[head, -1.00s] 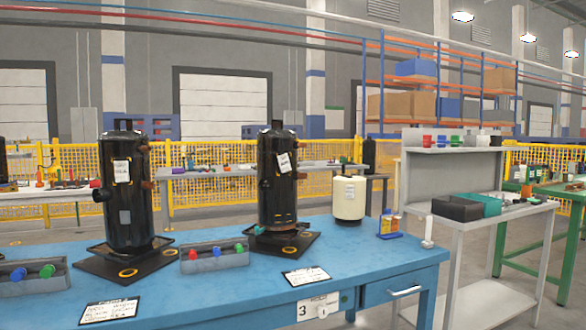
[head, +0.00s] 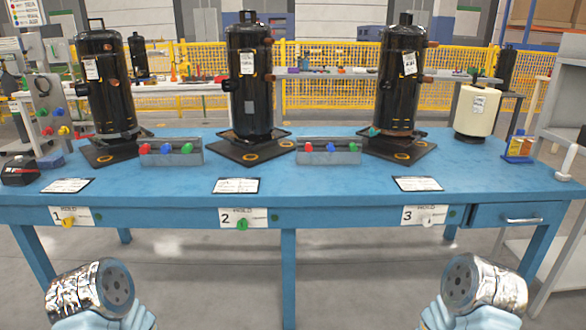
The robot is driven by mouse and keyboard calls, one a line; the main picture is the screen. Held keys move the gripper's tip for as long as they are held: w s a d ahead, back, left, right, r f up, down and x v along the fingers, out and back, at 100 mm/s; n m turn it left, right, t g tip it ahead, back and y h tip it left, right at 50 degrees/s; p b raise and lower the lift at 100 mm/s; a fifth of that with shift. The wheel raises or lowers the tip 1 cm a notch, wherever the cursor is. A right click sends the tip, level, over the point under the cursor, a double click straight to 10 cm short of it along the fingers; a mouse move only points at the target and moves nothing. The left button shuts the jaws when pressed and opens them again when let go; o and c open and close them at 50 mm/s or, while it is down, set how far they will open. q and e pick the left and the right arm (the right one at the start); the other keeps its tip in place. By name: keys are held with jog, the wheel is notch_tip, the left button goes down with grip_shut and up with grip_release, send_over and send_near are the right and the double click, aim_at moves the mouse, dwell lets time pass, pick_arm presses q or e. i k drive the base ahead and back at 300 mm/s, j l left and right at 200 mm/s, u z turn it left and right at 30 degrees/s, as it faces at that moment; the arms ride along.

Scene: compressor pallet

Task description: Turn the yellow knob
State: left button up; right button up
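A yellow knob (head: 67,222) sits on the white plate marked 1 (head: 84,216), on the front edge of the blue table (head: 330,189) at the left. A green knob (head: 242,224) is on the plate marked 2, and a pale knob (head: 427,220) is on the plate marked 3. Another yellow knob (head: 63,130) shows on the grey panel at the far left. Only silver and pale blue parts of my two arms show at the bottom left and bottom right, apart from the table. The fingers of both grippers are out of view.
Three black compressors (head: 255,80) stand on dark trays on the table. A cream tank (head: 474,111) stands at the right. A black and red tool (head: 19,171) lies at the left end. Floor before the table looks clear.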

aim_at(67, 222)
jog(key=u, duration=1.45)
